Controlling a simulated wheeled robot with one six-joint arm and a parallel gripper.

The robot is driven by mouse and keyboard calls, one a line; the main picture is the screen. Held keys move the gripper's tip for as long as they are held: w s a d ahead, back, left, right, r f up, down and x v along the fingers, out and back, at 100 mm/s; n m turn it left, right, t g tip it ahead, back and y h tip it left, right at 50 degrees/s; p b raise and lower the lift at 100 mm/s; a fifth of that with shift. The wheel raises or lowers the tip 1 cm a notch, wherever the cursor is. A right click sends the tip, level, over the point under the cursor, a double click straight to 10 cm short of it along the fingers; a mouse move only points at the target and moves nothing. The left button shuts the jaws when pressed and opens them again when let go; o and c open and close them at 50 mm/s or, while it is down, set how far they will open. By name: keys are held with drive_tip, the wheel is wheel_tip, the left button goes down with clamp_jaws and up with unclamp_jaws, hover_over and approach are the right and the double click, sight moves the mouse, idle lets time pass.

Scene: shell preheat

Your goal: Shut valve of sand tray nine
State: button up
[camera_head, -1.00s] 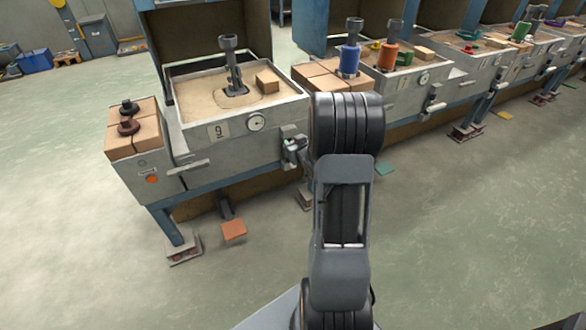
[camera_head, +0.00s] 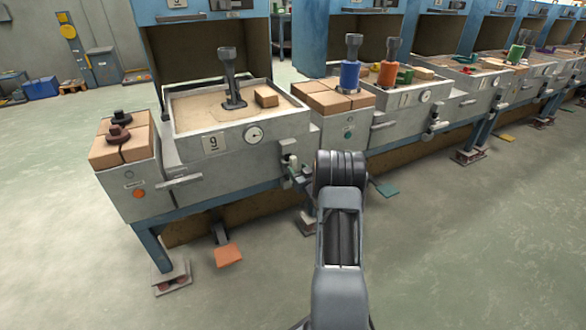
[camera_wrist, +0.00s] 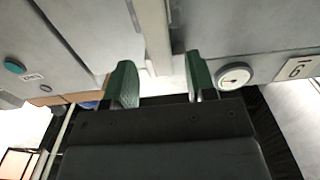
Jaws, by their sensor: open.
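Sand tray nine (camera_head: 180,135) stands left of centre in the head view, with a "9" plate (camera_head: 213,142) and a round gauge (camera_head: 254,135) on its front. A grey valve fitting (camera_head: 288,150) sits at the tray's right front corner. My gripper (camera_wrist: 162,82) is open, its green fingertips apart with nothing seen held between them. In the head view it is partly hidden by my arm and lies close by the fitting; contact cannot be told. The wrist view shows the gauge (camera_wrist: 235,77) and "9" plate (camera_wrist: 300,67) right of the fingers. The valve's handle is not clear.
A side cabinet with bricks (camera_head: 330,95) and a teal button (camera_head: 348,133) adjoins the tray on the right. A side box with dark knobs (camera_head: 120,135) stands left. Orange (camera_head: 228,256) and teal (camera_head: 385,188) pedals lie near the floor. Front floor is open.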

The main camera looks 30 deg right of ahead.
sight(294, 166)
drive_tip(key=shift+w+d+b, duration=0.15)
drive_tip(key=shift+w+b, duration=0.1)
drive_tip(key=shift+w, duration=0.9)
drive_tip(key=shift+w+d+b, duration=0.15)
drive_tip(key=shift+w+b, duration=0.1)
drive_tip(key=shift+w, duration=0.9)
clamp_jaws()
